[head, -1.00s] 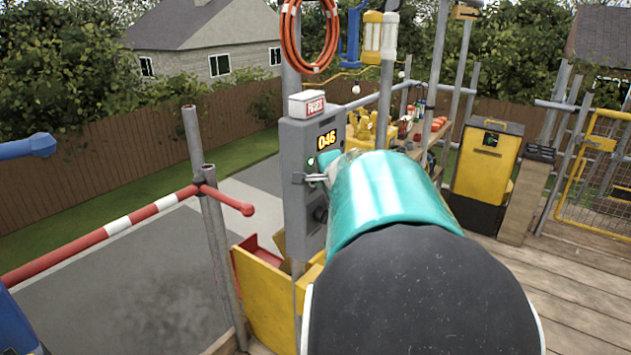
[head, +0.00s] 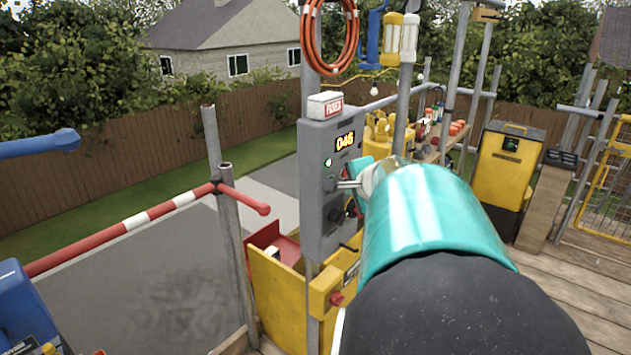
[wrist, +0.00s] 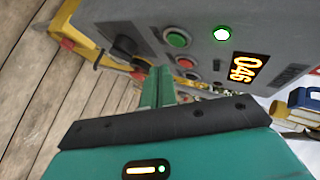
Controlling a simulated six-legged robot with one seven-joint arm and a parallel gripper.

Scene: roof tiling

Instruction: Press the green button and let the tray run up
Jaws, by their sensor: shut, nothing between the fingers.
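The grey control box (head: 325,215) stands on a post and its display (head: 344,141) reads 046. The lamp also glows green in the head view (head: 327,162). My gripper (head: 345,184) is shut and empty in front of the box. In the wrist view its teal fingers (wrist: 158,85) point at the panel, just off the green button; I cannot tell whether they touch. I cannot identify the tray with certainty.
A yellow frame with a red part (head: 286,248) sits below the box. A red-and-white barrier pole (head: 125,224) crosses at left, beside upright posts. An orange hose coil (head: 330,38) hangs above. A yellow bin (head: 508,165) stands at right on the wooden deck (head: 590,290).

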